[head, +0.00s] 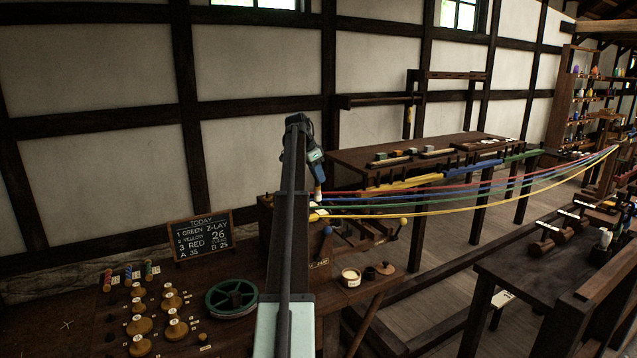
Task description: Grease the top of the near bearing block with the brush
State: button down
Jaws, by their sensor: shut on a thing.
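My gripper (316,171) is beyond my upright arm, pointing down, shut on a slim brush (318,190) with a pale lower end. The brush is above the wooden twisting machine, near where the coloured strands begin. Part of the machine's dark wood (265,210) shows left of my arm, and a labelled part (320,275) shows to its right. My arm hides much of the machine, so I cannot pick out the near bearing block or tell whether the brush touches it. An open pot with pale contents (350,277) stands on the bench, right of the machine.
A round wooden lid (385,268) lies beside the pot. Red, blue, green and yellow strands (450,197) stretch from the machine to the far right. A green wheel (231,298), wooden knobbed pieces (140,325) and a chalkboard (201,236) are on the left bench.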

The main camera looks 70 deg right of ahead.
jog(key=shift+r, duration=2.4)
